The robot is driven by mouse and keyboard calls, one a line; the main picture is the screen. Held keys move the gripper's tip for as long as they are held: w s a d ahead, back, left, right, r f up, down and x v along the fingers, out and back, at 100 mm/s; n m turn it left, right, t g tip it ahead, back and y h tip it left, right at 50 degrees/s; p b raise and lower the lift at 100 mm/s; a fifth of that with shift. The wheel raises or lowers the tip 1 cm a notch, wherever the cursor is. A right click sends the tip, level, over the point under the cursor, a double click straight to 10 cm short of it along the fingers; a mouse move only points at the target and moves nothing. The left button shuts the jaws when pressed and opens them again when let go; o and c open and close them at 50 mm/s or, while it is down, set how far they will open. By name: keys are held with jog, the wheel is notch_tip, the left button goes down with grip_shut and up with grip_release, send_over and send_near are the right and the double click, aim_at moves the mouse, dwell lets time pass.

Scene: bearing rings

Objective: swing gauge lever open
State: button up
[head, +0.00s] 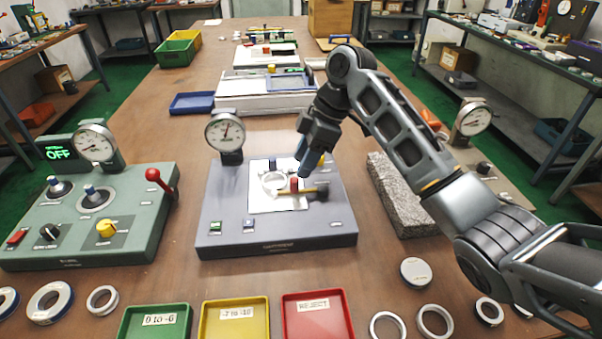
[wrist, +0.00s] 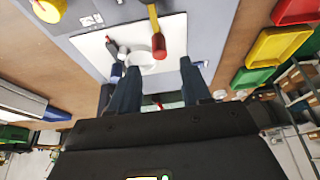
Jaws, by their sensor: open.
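The grey gauge station (head: 225,222) stands mid-table with a round dial (head: 225,132) at its back left. On its white plate (head: 262,200) lies a pale ring (head: 272,180). A yellow lever (head: 309,189) with a red knob (head: 294,185) lies beside the ring. In the wrist view the lever (wrist: 153,16) points its red knob (wrist: 158,46) toward my fingers, with the ring (wrist: 142,63) next to it. My gripper (wrist: 160,85) is open, its fingers apart and empty. In the head view my gripper (head: 311,160) hangs over the back right of the plate, near the knob; contact cannot be told.
A green station (head: 130,225) with another red-knobbed lever (head: 158,178) is at left. A granite block (head: 405,195) lies at right. Green (head: 155,322), yellow (head: 236,320) and red (head: 318,318) trays line the front. Loose rings lie at both front sides.

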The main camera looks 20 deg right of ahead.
aim_at(295, 178)
jog(key=shift+x, duration=3.1)
grip_shut()
